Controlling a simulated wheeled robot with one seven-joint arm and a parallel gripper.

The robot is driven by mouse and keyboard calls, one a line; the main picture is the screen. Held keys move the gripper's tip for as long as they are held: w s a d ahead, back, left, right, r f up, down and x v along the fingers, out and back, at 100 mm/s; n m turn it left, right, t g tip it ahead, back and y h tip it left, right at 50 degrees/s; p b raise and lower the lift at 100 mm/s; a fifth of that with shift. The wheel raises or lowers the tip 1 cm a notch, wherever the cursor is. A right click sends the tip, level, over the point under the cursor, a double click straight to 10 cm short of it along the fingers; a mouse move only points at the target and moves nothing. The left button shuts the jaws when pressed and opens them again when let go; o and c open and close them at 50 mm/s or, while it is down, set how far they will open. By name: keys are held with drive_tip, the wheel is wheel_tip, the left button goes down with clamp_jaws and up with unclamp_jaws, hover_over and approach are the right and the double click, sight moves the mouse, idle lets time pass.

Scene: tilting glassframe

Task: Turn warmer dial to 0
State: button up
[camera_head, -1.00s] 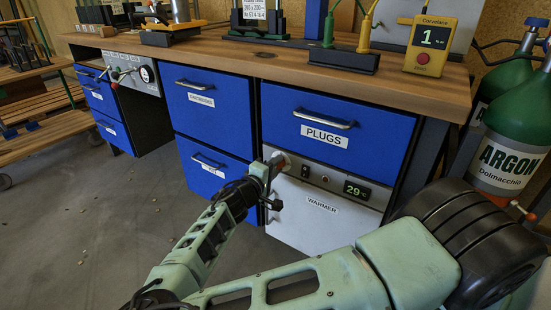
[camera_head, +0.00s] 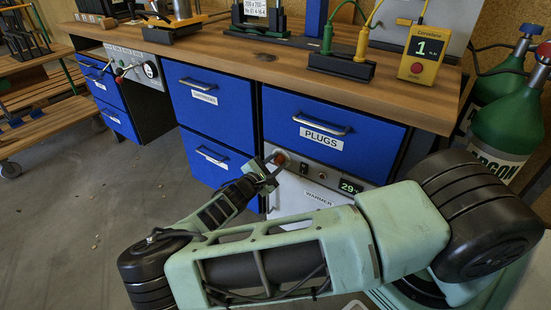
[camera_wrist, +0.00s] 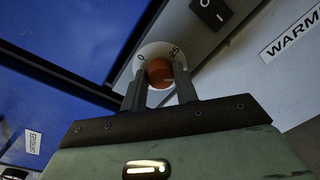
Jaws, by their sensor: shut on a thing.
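The warmer's dial is an orange-red knob (camera_wrist: 160,72) on a pale round plate (camera_wrist: 150,52) marked 0 and 25 in the wrist view. My gripper (camera_wrist: 160,80) is shut on the knob, one finger on each side. In the head view my gripper (camera_head: 270,168) reaches the left end of the warmer's grey panel (camera_head: 330,178), where the dial (camera_head: 280,158) partly shows. The warmer's green display (camera_head: 349,187) reads 29, with its right edge hidden by my arm. The knob's pointer cannot be made out.
A black rocker switch (camera_wrist: 212,13) sits beside the dial. The blue PLUGS drawer (camera_head: 365,128) with its bar handle is just above the panel. Blue drawers (camera_head: 210,110) stand to the left. Green gas bottles (camera_head: 510,120) stand at right.

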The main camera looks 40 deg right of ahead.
drive_tip(key=n+p, duration=0.1)
drive_tip(key=n, duration=0.2)
drive_tip(key=shift+w+n+p, duration=0.1)
drive_tip(key=shift+n+p, duration=0.2)
drive_tip(key=n+p, duration=0.1)
drive_tip(key=n, duration=0.2)
drive_tip(key=shift+n, duration=0.3)
drive_tip(key=n, duration=0.3)
drive_tip(key=shift+f+n+h, duration=0.1)
drive_tip(key=shift+n+h, duration=0.2)
drive_tip(key=shift+h, duration=0.1)
drive_tip(key=n, duration=0.3)
drive_tip(key=shift+f+n+p, duration=0.1)
drive_tip(key=shift+n+p, duration=0.2)
drive_tip(key=n, duration=0.3)
drive_tip(key=shift+n, duration=0.4)
drive_tip(key=n, duration=0.3)
drive_tip(key=shift+n, duration=0.4)
drive_tip(key=n, duration=0.4)
drive_tip(key=shift+f+t, duration=0.1)
drive_tip(key=shift+t, duration=0.2)
drive_tip(key=shift+n, duration=1.7)
